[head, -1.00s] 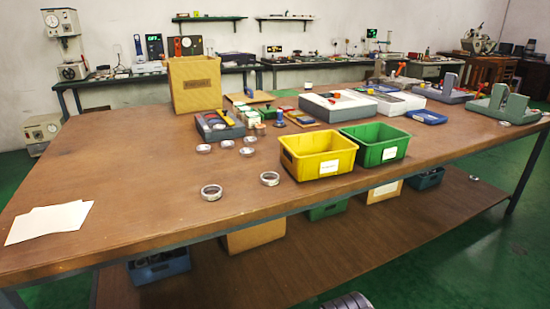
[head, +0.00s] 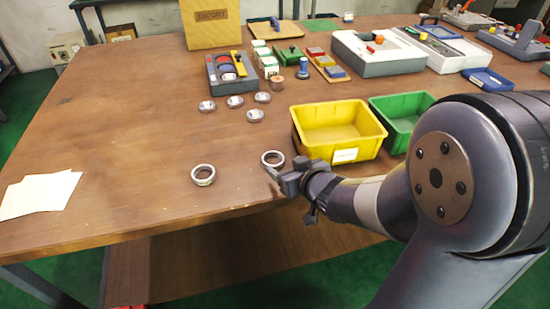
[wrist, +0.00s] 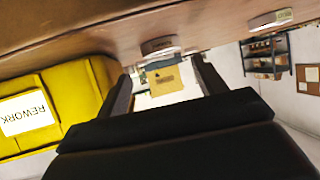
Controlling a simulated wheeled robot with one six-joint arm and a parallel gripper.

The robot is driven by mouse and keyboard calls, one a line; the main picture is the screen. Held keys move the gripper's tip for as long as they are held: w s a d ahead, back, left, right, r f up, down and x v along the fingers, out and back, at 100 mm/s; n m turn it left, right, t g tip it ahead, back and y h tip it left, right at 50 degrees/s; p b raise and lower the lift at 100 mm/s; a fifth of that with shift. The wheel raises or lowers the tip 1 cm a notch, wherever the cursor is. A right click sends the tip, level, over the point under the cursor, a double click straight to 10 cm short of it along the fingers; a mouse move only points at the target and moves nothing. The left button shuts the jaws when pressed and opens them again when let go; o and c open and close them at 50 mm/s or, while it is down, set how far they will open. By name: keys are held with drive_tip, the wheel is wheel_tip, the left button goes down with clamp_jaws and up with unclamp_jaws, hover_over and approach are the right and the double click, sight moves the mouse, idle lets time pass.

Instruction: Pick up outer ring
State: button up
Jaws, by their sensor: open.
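Two metallic rings lie flat on the brown table (head: 120,140) near its front edge. One ring (head: 263,158) is close to my gripper, and the other ring (head: 203,184) is to its left. I cannot tell from looks which is the outer ring. My gripper (head: 274,173) is open and empty, low at the table's front edge, just in front of the nearer ring. In the wrist view, which is upside down, the nearer ring (wrist: 160,45) shows ahead of the two spread fingers (wrist: 163,84). The other ring (wrist: 270,19) is at the upper right.
A yellow bin (head: 355,163) stands right of the nearer ring, with a green bin (head: 402,99) beside it. Several smaller round parts (head: 254,116) lie behind the rings. White paper (head: 38,194) lies at the left. The table between paper and rings is clear.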

sight(273, 159)
drive_tip(key=b+x, duration=0.1)
drive_tip(key=x, duration=0.6)
drive_tip(key=shift+w+a, duration=0.1)
drive_tip(key=shift+a, duration=0.05)
drive_tip(key=shift+r, duration=0.1)
drive_tip(key=c, duration=0.8)
